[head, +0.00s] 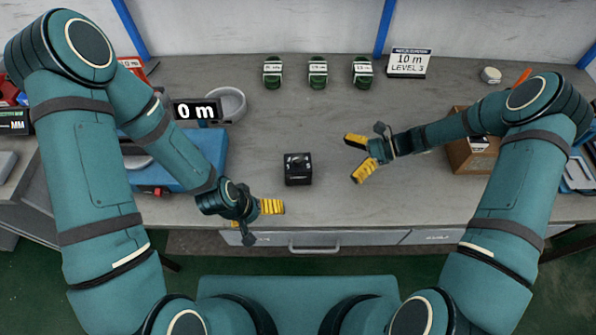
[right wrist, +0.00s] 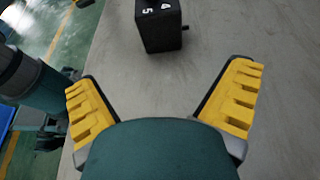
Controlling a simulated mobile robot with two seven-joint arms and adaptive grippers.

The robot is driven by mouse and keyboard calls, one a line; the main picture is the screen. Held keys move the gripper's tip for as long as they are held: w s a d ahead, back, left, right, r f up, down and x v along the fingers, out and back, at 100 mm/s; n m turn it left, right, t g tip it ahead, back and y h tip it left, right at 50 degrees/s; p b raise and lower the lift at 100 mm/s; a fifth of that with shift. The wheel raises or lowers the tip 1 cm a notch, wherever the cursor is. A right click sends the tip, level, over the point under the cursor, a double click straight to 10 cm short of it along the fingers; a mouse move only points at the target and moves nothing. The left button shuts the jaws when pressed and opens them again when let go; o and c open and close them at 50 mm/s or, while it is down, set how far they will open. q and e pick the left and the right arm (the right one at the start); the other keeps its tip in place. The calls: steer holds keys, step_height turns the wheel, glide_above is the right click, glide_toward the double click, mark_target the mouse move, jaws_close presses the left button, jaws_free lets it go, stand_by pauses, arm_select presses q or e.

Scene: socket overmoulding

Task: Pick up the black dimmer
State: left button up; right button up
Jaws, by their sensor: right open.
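The black dimmer (head: 298,169) is a small dark block with white marks on top, standing on the grey bench near the middle. It also shows at the top of the right wrist view (right wrist: 160,27), beyond the fingertips. My right gripper (head: 358,157) is to the right of the dimmer, with its yellow fingers spread wide and nothing between them. In the right wrist view its fingers (right wrist: 163,80) frame bare bench. My left gripper (head: 272,207) is in front and to the left of the dimmer, apart from it; its finger gap is not clear.
Several dark green items (head: 318,73) stand at the back beside a "10 m LEVEL 3" sign (head: 408,63). A "0 m" display (head: 196,111), a round bowl (head: 229,103) and a blue case (head: 208,150) are left. A brown box (head: 470,157) stands right. Bench around the dimmer is clear.

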mark_target(305, 171)
steer(key=x, duration=0.8)
steer(key=shift+a, duration=0.1)
steer(key=shift+x, duration=2.6)
steer(key=shift+w+f, duration=0.1)
steer(key=shift+f, duration=0.05)
steer(key=c, duration=1.2)
